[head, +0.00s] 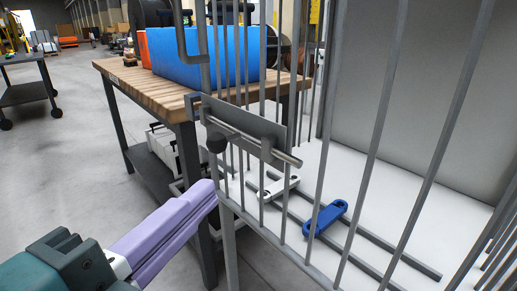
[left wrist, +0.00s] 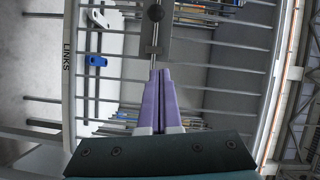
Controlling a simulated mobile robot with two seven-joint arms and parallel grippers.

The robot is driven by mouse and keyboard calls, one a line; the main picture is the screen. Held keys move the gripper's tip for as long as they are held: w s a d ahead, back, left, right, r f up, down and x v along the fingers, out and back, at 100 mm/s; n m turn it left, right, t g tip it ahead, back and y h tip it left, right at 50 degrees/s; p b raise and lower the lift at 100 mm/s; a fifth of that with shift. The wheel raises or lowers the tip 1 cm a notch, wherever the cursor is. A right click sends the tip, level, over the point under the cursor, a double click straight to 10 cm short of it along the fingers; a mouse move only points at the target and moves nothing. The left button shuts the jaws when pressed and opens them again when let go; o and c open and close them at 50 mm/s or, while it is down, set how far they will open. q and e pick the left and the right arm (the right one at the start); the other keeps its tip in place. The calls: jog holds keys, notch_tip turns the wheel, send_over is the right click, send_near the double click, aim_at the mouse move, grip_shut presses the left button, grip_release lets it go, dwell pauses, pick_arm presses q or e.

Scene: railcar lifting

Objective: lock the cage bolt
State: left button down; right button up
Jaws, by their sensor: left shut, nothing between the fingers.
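The cage bolt (head: 286,156) is a metal rod running across a grey plate (head: 240,122) on the barred cage. Its round black knob (head: 216,142) hangs at the lower left of the plate. The knob also shows at the top of the left wrist view (left wrist: 155,13). My left gripper (head: 213,189) has purple fingers, shut and empty, just below the knob and apart from it in the head view. In the left wrist view its fingertips (left wrist: 160,72) point toward the bolt plate. I cannot tell the exact gap. My right gripper is not in view.
Inside the cage, a white link (head: 280,187) and a blue link (head: 325,217) lie on rails. A wooden-topped workbench (head: 113,68) with a blue box (head: 190,62) stands behind the cage's left side. A dark cart (head: 22,94) is far left. Floor between is clear.

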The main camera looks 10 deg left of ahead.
pick_arm(q)
jog(key=shift+w, duration=0.1)
jog(key=w+a+f+b, duration=0.1)
jog(key=w+b, duration=0.2)
jog(key=w, duration=0.8)
jog(key=shift+w+f, duration=0.15)
jog(key=shift+w, duration=0.05)
jog(key=w+a, duration=0.1)
jog(key=a, duration=0.1)
jog(key=w+a+p, duration=0.1)
jog(key=w+a, duration=0.1)
jog(key=shift+w, duration=0.1)
jog(key=shift+p, duration=0.3)
